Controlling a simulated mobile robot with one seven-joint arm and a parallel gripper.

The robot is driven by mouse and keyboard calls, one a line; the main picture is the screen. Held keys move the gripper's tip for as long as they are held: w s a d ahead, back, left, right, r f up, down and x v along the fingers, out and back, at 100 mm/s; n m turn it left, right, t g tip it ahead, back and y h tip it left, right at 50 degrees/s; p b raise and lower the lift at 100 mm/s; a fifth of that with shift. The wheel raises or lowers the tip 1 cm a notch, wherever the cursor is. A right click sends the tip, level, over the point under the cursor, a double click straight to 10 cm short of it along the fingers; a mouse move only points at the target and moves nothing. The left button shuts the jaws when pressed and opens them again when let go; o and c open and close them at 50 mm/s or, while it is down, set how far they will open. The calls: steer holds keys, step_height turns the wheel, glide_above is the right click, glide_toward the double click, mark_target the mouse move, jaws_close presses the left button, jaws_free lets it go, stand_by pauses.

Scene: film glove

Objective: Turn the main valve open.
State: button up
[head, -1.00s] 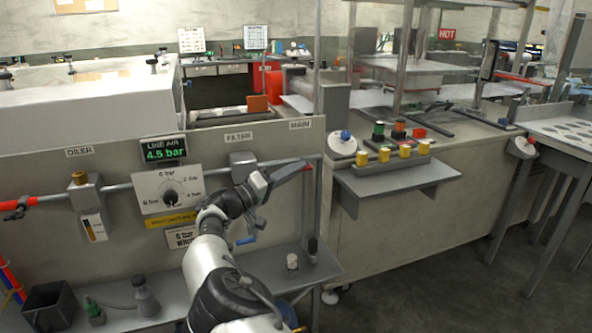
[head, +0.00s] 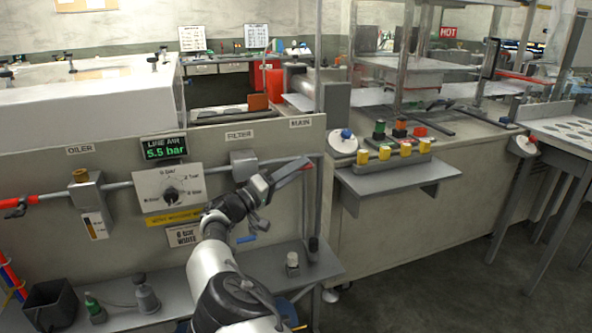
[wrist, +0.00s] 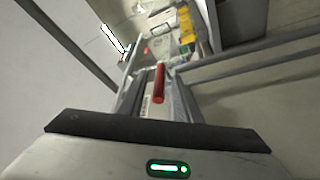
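The main valve's red handle (head: 306,166) is at the right end of the pipe, below the MAIN label (head: 300,124). My gripper (head: 290,172) reaches to it from the left and hides most of the valve. In the wrist view, the red handle (wrist: 159,83) lies between my two fingers (wrist: 160,98). Whether the fingers press on it cannot be told. The green line air display (head: 164,147) reads 5.5 bar.
The regulator dial (head: 170,190), oiler (head: 86,188) and filter (head: 244,164) sit along the pipe to the left. A shelf (head: 205,283) below holds a black bin, bottles and a small white cylinder. A ledge with yellow buttons (head: 405,149) is at the right.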

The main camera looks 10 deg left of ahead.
steer(key=p+v, duration=0.2)
steer(key=v, duration=1.5)
steer(key=shift+a, duration=0.15)
steer(key=shift+s, duration=0.1)
